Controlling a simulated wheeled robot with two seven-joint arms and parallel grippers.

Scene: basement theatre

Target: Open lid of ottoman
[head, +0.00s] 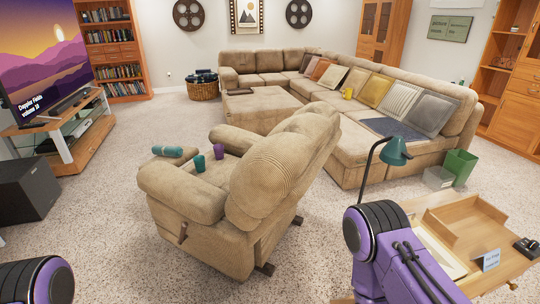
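A tan fabric ottoman (262,110) stands in the middle distance, in front of the sectional sofa and behind the recliner. Its top looks flat and closed, with a small dark flat item (249,92) on it near the back. The recliner hides part of its lower right side. Neither gripper is in the picture. Only purple and black parts of my arms show at the bottom left and bottom right, far from the ottoman.
A tan recliner (262,200) with cups stands between me and the ottoman. A desk (450,215) with a green lamp (396,152) is at the right. A TV stand (92,145) and black speaker (38,190) are at the left. Carpet (170,115) is clear left of the recliner.

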